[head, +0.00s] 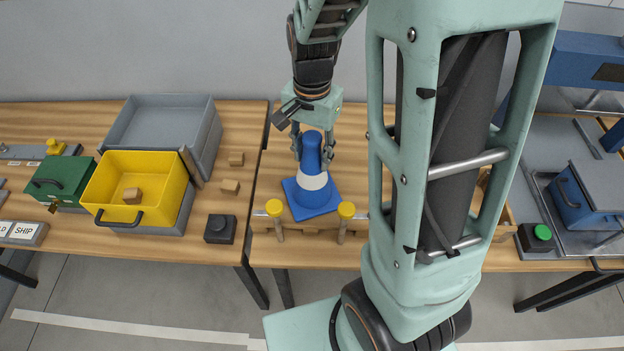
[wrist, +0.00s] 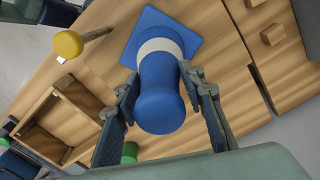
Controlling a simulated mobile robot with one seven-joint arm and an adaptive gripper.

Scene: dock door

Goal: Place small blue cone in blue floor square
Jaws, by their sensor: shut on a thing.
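The small blue cone (head: 313,181) has a white band and a square base, and it stands upright at the wooden table. My gripper (head: 314,152) comes down from above and is shut on the cone's upper part. In the wrist view the cone (wrist: 160,85) lies between the two fingers of my gripper (wrist: 165,110). I cannot tell whether its base touches the table. No blue floor square shows in either view.
Two yellow-topped pegs (head: 274,208) stand in front of the cone. A yellow bin (head: 137,181) holding a wooden block, a grey bin (head: 170,122) and a green box (head: 62,180) are at left. A blue box (head: 585,195) is at right. Grey floor (head: 150,285) lies in front.

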